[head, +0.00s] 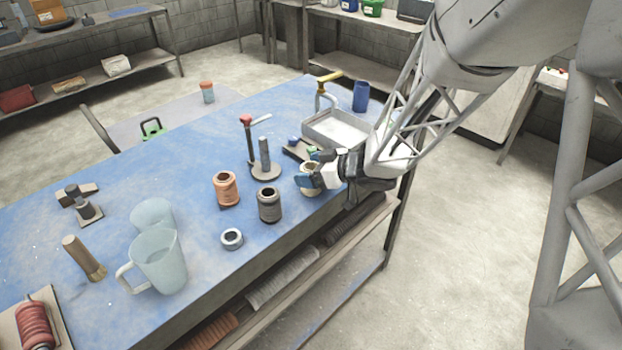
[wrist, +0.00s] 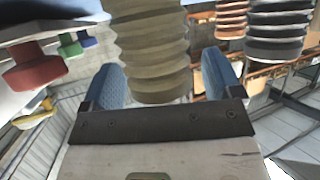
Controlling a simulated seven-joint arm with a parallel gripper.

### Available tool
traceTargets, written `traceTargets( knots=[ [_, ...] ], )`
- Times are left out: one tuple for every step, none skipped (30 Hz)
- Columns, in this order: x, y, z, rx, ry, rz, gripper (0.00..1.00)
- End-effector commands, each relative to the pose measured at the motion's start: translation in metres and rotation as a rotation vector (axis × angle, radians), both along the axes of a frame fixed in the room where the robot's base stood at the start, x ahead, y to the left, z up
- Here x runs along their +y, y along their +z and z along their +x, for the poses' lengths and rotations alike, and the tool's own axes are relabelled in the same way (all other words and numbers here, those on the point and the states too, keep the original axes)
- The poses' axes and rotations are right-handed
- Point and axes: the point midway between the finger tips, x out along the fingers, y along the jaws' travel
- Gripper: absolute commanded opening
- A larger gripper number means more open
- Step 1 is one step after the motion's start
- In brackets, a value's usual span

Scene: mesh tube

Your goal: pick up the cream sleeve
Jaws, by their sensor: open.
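The cream sleeve (head: 309,167) stands near the right front edge of the blue table, partly hidden by my gripper in the head view. In the wrist view the sleeve (wrist: 152,45) is a ribbed, dull cream tube filling the upper middle. My gripper (head: 311,168) is open, with its blue fingers on either side of the sleeve. In the wrist view my gripper (wrist: 160,72) shows one finger left and one right of the sleeve. A narrow gap shows at the right finger; contact at the left one is hard to tell.
An orange sleeve (head: 226,188) and a dark sleeve (head: 269,206) stand to the left, near a grey ring (head: 232,239). A post on a round base (head: 265,158) and a red-knobbed lever (head: 246,121) stand close by. A grey tray (head: 345,142) lies behind my gripper.

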Motion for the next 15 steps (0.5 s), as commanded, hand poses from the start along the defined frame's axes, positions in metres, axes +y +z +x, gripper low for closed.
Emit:
traceTargets(
  knots=[
    [0.0,0.0,0.0,0.0,0.0,0.0,0.85],
    [0.0,0.0001,0.0,0.0,0.0,0.0,0.85],
    [0.0,0.0001,0.0,0.0,0.0,0.0,0.85],
    [0.0,0.0001,0.0,0.0,0.0,0.0,0.8],
    [0.0,0.0001,0.0,0.0,0.0,0.0,0.76],
    [0.0,0.0001,0.0,0.0,0.0,0.0,0.7],
    [0.0,0.0001,0.0,0.0,0.0,0.0,0.65],
    [0.0,0.0001,0.0,0.0,0.0,0.0,0.6],
    [0.0,0.0001,0.0,0.0,0.0,0.0,0.54],
    [0.0,0.0001,0.0,0.0,0.0,0.0,0.5],
    [0.0,0.0001,0.0,0.0,0.0,0.0,0.45],
    [0.0,0.0001,0.0,0.0,0.0,0.0,0.39],
    [0.0,0.0001,0.0,0.0,0.0,0.0,0.34],
    [0.0,0.0001,0.0,0.0,0.0,0.0,0.3],
    [-0.0001,0.0002,0.0001,0.0,0.0,0.0,0.29]
  ],
)
